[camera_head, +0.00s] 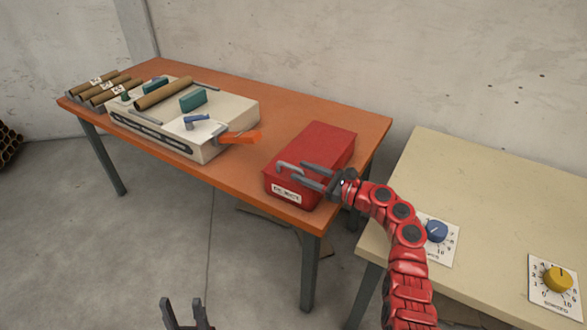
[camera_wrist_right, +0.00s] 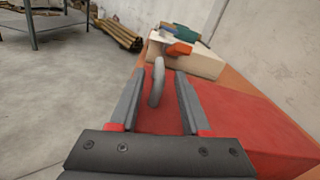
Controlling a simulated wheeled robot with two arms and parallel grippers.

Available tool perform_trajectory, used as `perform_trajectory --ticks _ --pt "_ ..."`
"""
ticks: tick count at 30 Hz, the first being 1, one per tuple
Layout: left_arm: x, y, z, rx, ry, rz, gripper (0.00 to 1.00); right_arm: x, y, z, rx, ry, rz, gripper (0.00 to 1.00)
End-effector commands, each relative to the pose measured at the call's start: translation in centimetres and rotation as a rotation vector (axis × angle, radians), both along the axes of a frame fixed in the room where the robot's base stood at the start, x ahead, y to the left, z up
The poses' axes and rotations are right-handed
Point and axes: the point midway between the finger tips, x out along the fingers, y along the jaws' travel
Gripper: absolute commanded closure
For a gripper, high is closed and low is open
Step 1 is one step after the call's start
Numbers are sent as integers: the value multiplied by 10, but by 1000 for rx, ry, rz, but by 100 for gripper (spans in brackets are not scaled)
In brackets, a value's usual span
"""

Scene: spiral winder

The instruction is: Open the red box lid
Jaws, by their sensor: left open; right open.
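The red box (camera_head: 325,145) sits on the right end of the orange table, its lid shut. A grey curved handle (camera_head: 289,168) is on its front edge, and a white label (camera_head: 286,192) is on its front face. My right gripper (camera_head: 301,174) is open at the handle. My left gripper (camera_head: 183,312) is open and empty at the bottom edge, well away from the box.
The orange table (camera_head: 330,110) also holds a cream winding machine (camera_head: 235,108) with an orange lever (camera_head: 240,137) left of the box. Several cardboard tubes (camera_head: 108,90) lie at the far left. A beige table (camera_head: 480,190) with blue and yellow knobs stands at right.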

Motion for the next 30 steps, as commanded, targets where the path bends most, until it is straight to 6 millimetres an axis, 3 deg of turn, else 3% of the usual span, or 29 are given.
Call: perform_trajectory --ticks 6,17,18,26,30 --pt "0 0 -2 0 0 0 50 18 25 0 -1 -1 2 53" --pt "0 0 -2 0 0 0 50 22 30 -1 -1 1 0 53" --pt "0 0 -2 0 0 0 50 22 30 -1 -1 1 0 55" --pt "0 0 -2 0 0 0 50 22 30 0 -1 1 0 100" --pt "0 0 -2 0 0 0 50 22 30 0 -1 1 0 100"
